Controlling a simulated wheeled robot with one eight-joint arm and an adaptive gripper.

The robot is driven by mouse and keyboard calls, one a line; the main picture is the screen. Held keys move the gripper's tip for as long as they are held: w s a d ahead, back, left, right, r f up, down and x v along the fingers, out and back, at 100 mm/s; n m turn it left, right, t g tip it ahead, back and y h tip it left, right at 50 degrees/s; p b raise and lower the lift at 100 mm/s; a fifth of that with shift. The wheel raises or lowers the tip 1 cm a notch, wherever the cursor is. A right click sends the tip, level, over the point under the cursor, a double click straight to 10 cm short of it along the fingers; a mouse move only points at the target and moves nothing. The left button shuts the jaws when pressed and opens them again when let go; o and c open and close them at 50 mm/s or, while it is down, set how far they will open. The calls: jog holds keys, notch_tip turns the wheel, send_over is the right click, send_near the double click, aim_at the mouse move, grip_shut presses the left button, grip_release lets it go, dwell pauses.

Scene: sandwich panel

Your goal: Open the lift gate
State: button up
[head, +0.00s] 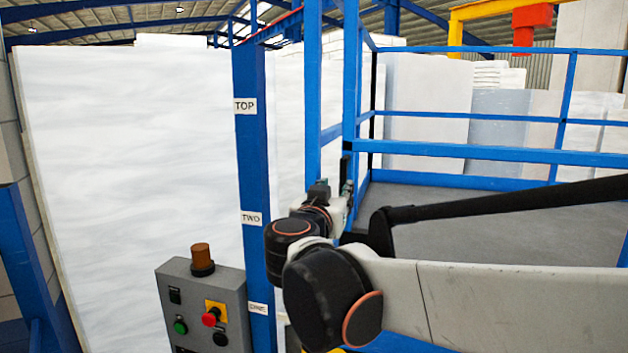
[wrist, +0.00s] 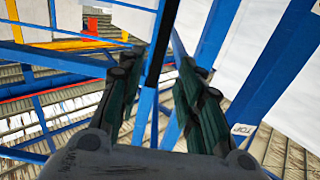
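The lift's blue railing (head: 480,153) spans the front of a grey platform. It looks like the gate, but I cannot tell its hinge or latch. Its blue upright (head: 350,75) stands beside a fixed blue post (head: 313,90). My gripper (head: 347,165) points up close to this upright. In the wrist view my gripper (wrist: 160,60) has its two dark green fingers spread apart. My wrist hides the lower part of the uprights.
A blue column (head: 251,150) with TOP and TWO labels stands left of my gripper. A grey control box (head: 205,300) with buttons is at the lower left. Large white panels (head: 130,150) stand behind. The platform floor (head: 500,235) looks clear.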

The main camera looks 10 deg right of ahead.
aim_at(342, 183)
jog(key=p+x, duration=0.1)
jog(key=x, duration=0.7)
jog(key=shift+w+d, duration=0.15)
jog(key=shift+w, duration=0.1)
grip_shut()
